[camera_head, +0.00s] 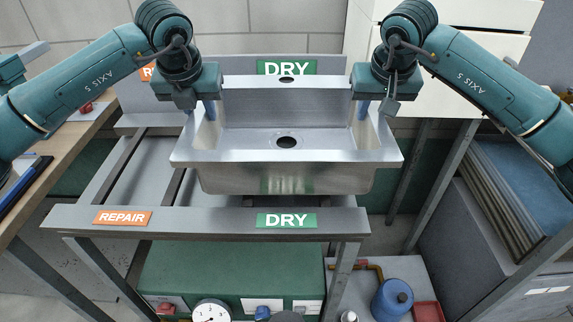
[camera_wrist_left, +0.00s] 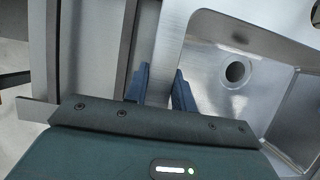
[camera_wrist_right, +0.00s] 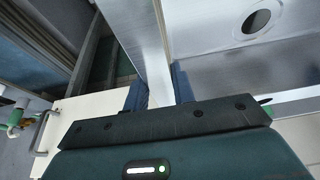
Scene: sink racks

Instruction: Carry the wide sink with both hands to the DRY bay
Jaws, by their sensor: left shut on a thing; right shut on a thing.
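My right gripper (camera_head: 373,108) is shut on the right rim, also seen in the right wrist view (camera_wrist_right: 158,86).
The rack's front rail (camera_head: 195,220) carries an orange REPAIR label (camera_head: 122,218) left of DRY; the REPAIR bay's slats are bare. A wooden bench (camera_head: 60,150) stands at left. A blue gas cylinder (camera_head: 391,298) stands below right. A grey cabinet (camera_head: 500,215) is at right.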

